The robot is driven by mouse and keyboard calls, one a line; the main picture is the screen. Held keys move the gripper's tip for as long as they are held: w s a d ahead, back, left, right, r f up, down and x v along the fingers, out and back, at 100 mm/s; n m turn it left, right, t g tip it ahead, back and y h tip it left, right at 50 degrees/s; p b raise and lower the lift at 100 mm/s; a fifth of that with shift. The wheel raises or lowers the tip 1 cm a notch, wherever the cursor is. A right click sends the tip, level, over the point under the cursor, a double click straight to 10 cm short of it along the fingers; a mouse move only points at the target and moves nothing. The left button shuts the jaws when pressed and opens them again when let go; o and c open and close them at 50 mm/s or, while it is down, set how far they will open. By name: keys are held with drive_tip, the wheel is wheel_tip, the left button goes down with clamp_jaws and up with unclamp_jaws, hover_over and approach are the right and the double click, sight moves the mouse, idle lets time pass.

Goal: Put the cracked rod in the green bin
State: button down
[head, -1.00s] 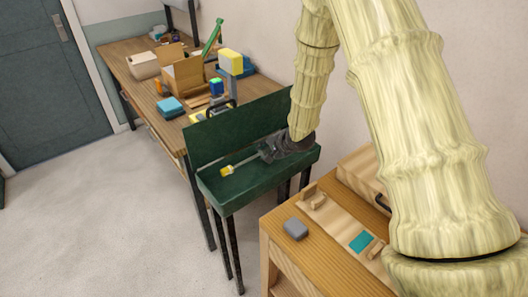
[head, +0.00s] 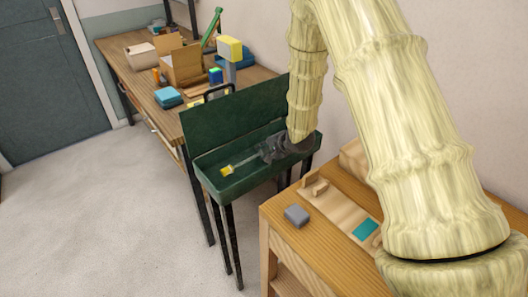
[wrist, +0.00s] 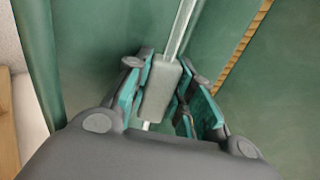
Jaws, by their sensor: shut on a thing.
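The green bin (head: 262,184) is a dark green trough on black legs with a tall panel along its back. My gripper (head: 268,152) is over or inside its opening, pointing left. It is shut on a thin rod (head: 240,164) with a yellow end piece, lying along the trough. In the wrist view the rod (wrist: 183,28) is clear and glassy, with a grey sleeve (wrist: 162,80) between the teal-lined fingers (wrist: 160,88). Green surfaces surround it there. I cannot see a crack, nor tell whether the rod touches the bin floor.
A wooden bench (head: 262,78) behind the bin holds a cardboard box (head: 186,66), a blue block (head: 168,97) and other items. A wooden cabinet (head: 285,235) at front right carries a grey block (head: 297,215) and a wooden holder with a teal patch (head: 366,229). The floor at left is clear.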

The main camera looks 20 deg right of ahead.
drive_tip(key=shift+s+a+f, duration=0.15)
drive_tip(key=shift+s+f, duration=0.35)
drive_tip(key=shift+f, duration=0.3)
drive_tip(key=shift+w+r+p, duration=0.15)
drive_tip(key=shift+r+p, duration=0.2)
drive_tip(key=shift+p, duration=0.35)
drive_tip(key=shift+w+r, duration=0.1)
